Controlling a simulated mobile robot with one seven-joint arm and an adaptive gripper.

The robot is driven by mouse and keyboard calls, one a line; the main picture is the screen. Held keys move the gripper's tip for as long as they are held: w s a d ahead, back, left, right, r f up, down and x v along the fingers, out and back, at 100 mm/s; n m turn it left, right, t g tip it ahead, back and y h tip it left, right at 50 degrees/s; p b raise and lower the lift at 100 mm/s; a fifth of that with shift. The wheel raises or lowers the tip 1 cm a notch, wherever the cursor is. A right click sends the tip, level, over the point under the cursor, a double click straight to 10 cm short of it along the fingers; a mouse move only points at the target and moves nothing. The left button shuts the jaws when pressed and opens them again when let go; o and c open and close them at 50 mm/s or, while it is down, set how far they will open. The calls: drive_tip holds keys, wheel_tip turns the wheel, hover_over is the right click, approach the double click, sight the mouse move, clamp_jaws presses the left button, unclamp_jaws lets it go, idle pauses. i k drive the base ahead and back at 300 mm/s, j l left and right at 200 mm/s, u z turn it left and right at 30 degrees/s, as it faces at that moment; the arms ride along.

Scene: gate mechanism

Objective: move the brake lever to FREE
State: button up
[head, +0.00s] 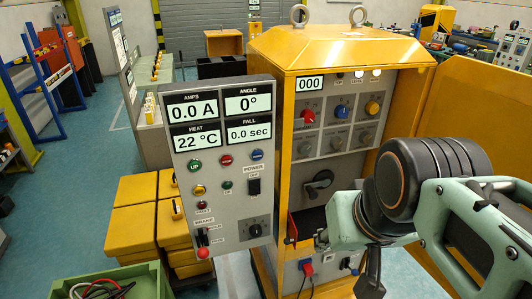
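The brake lever (204,253) is at the lower left of the grey control panel (230,205) in the head view. It has a red knob and sits low, below a dark slot under the BRAKE label. The small position labels beside the slot are too small to read surely. My gripper (345,262) is to the right of the panel, in front of the yellow cabinet, well apart from the lever. Its fingers are partly hidden and seen at an angle, so I cannot tell whether they are open. I see nothing held in it.
The panel displays read 0.0 A, 0°, 22 °C and 0.0 sec. The yellow cabinet (283,150) stands behind, its door (480,110) open at right. A green crate (110,281) with cables and yellow boxes (135,215) are left of the panel.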

sight(203, 253)
drive_tip(key=j, duration=0.15)
drive_tip(key=u, duration=1)
drive_tip(key=k, duration=0.2)
drive_tip(key=i+z, duration=0.25)
drive_tip(key=z, duration=0.2)
drive_tip(key=k, duration=0.45)
